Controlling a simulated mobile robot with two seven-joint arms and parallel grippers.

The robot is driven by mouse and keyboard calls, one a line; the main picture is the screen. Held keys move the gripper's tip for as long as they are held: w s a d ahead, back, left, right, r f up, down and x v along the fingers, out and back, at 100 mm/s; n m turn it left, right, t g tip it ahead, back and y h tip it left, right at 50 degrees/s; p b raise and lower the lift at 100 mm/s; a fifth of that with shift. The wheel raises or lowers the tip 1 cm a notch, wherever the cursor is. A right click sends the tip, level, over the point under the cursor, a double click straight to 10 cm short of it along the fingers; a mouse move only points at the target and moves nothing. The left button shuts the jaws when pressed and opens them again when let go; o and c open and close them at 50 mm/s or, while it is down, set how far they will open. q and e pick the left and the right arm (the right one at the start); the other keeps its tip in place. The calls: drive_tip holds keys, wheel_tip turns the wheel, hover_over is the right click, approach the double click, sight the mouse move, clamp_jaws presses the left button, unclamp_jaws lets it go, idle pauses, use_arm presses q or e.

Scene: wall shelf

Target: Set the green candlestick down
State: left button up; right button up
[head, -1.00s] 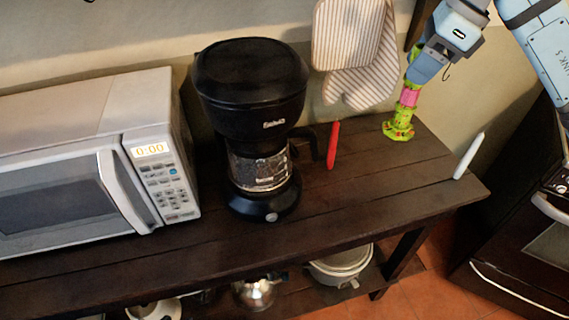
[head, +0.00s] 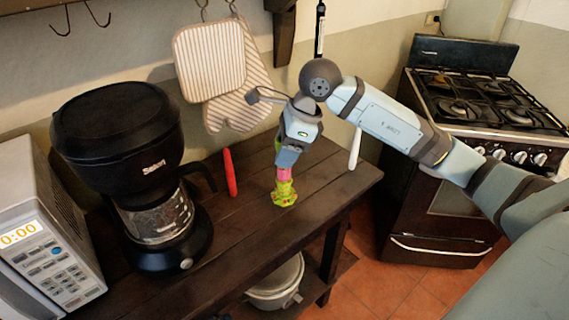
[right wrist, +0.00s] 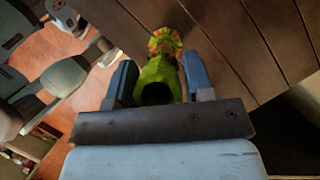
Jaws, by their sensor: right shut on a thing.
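The green candlestick (head: 284,193), mottled green and yellow with a pink band, stands roughly upright over the right part of the dark wooden table (head: 252,232). My right gripper (head: 288,164) is shut on its upper part from above. In the right wrist view the candlestick (right wrist: 158,78) sits between the two fingers, its dark open top towards the camera and its flared base against the planks. The base is at or just above the tabletop; I cannot tell whether it touches. My left gripper is not in view.
A red candle (head: 230,172) stands left of the candlestick and a white candle (head: 354,149) right of it. A black coffee maker (head: 125,150) and a microwave (head: 38,245) fill the left. Oven mitts (head: 212,60) hang behind. A stove (head: 450,150) stands right, beyond the table edge.

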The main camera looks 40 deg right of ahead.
drive_tip(key=shift+f, duration=1.85)
drive_tip(key=shift+f+b, duration=0.25)
drive_tip(key=shift+b, duration=0.15)
drive_tip(key=o, duration=1.3)
drive_tip(key=shift+r, duration=0.1)
drive_tip(key=shift+r, duration=0.1)
drive_tip(key=shift+r+p, duration=0.25)
drive_tip(key=shift+p, duration=0.15)
drive_tip(key=v, duration=1.1)
drive_tip(key=shift+s+d+r, duration=0.1)
drive_tip(key=shift+s+r, duration=0.05)
drive_tip(key=shift+r, duration=0.15)
